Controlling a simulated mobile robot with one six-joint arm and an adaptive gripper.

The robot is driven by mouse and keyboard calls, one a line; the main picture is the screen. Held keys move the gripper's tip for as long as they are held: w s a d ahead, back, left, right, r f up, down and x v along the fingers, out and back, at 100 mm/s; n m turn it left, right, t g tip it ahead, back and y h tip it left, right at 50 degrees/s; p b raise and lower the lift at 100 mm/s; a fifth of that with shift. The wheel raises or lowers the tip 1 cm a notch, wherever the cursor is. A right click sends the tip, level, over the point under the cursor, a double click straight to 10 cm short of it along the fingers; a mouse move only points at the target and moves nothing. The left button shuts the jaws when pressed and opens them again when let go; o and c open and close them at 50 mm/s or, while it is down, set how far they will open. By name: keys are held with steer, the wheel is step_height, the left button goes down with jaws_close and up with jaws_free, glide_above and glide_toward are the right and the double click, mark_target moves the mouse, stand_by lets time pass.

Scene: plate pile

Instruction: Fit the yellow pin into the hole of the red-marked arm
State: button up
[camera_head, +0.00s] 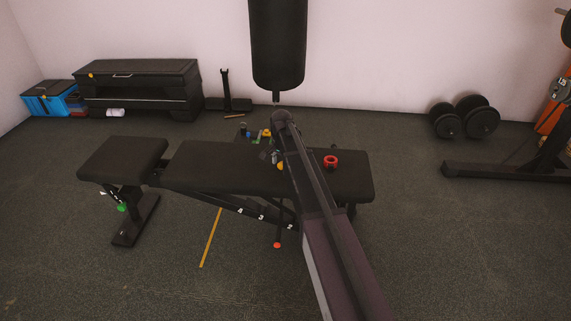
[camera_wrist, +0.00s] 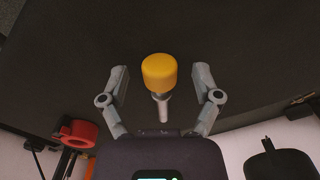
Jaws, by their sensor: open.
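The yellow pin (camera_wrist: 160,71), with a fat yellow head and a grey metal shaft, is in the wrist view against the black bench pad. My gripper (camera_wrist: 161,84) is open, with one finger on each side of the pin and a visible gap to both. A small yellow spot by my gripper in the head view (camera_head: 280,166) looks like the pin's head. A red ring-shaped piece (camera_head: 330,161) is on the pad to the right of my arm; a red ring also shows at lower left in the wrist view (camera_wrist: 78,133). No hole can be made out.
The black bench (camera_head: 215,168) stands mid-floor. Small coloured pieces (camera_head: 253,136) sit at its far edge. A black punching bag (camera_head: 278,45) hangs behind. A red-tipped rod (camera_head: 277,245) shows below the bench, and a yellow bar (camera_head: 211,238) is beside it. The front floor is clear.

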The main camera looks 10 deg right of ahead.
jaws_close()
steer(key=shift+r, duration=0.15)
stand_by(0.4)
step_height(320, 180, up, 3)
steer(key=p, duration=0.3)
steer(key=shift+r+p, duration=0.2)
steer(key=shift+p, duration=0.15)
steer(key=s+r+p, duration=0.1)
steer(key=s, duration=1.5)
steer(key=shift+r, duration=0.15)
steer(key=shift+a, duration=0.1)
